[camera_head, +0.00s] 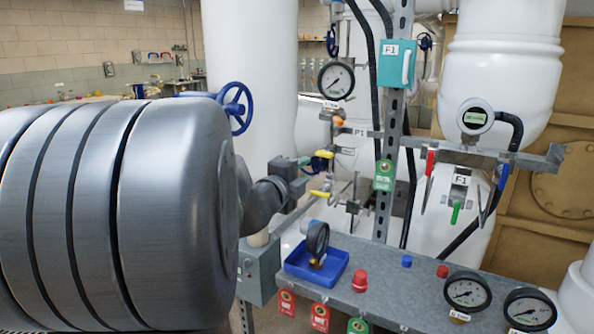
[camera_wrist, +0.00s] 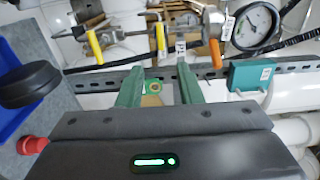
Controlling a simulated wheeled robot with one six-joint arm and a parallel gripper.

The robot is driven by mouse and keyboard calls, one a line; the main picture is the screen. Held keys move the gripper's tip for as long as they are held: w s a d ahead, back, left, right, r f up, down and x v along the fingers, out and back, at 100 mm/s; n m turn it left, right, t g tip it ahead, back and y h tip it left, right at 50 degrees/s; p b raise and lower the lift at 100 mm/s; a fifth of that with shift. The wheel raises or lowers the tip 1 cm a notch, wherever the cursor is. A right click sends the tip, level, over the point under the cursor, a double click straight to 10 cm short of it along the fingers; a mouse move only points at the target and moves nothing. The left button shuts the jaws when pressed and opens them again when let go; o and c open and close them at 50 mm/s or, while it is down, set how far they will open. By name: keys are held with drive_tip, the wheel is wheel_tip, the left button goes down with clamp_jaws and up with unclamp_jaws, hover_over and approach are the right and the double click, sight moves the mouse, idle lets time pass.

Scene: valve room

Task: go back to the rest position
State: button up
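My gripper (camera_wrist: 158,70) shows in the wrist view with its two green fingers apart. Nothing is clearly held between them. A green tag (camera_wrist: 152,88) shows in the gap, in front of the perforated metal post; I cannot tell its exact distance from the fingers. In the head view the large ribbed grey body at left, which seems to be my arm, hides much of the left side. The fingers are not clear there.
A blue tray (camera_head: 302,268) with a gauge stands on the metal shelf (camera_head: 395,293). A red knob (camera_head: 360,280) and two gauges are on the shelf. The post (camera_head: 394,130) carries a teal box (camera_head: 397,63). Valves with yellow handles (camera_head: 325,154) and pipes crowd the middle.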

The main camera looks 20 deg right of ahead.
sight(324, 156)
drive_tip(key=x, duration=1.4)
drive_tip(key=shift+b, duration=0.4)
drive_tip(key=shift+a, duration=0.1)
